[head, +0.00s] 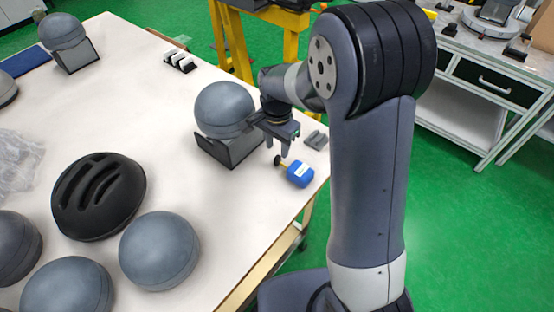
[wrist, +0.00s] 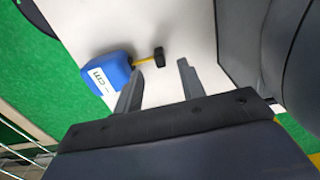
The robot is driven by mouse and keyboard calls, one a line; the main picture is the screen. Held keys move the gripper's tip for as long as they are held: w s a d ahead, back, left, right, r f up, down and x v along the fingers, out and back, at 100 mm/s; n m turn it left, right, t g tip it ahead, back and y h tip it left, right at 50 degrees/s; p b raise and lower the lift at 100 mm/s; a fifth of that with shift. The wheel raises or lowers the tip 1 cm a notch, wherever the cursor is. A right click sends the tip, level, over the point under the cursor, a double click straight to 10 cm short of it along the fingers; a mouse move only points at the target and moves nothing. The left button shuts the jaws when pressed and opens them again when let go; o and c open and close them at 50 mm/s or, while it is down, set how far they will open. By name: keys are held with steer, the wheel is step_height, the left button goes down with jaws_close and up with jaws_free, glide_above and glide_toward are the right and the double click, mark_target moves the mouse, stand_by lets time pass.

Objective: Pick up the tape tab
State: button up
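A blue tape measure (head: 300,174) lies on the white table near its right edge. A short yellow strip of tape sticks out of it and ends in a dark tape tab (head: 277,160). My gripper (head: 286,153) is above the table close to the tab.
A grey ball on a dark stand (head: 228,152) stands left of my gripper. A small grey block (head: 316,140) lies near the table edge. A black helmet (head: 98,197) and several grey balls sit further left. The green floor (head: 460,200) is beyond the edge.

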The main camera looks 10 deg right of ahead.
mark_target(277, 157)
steer(key=shift+f, duration=2.75)
steer(key=shift+c, duration=0.5)
steer(key=c, duration=0.7)
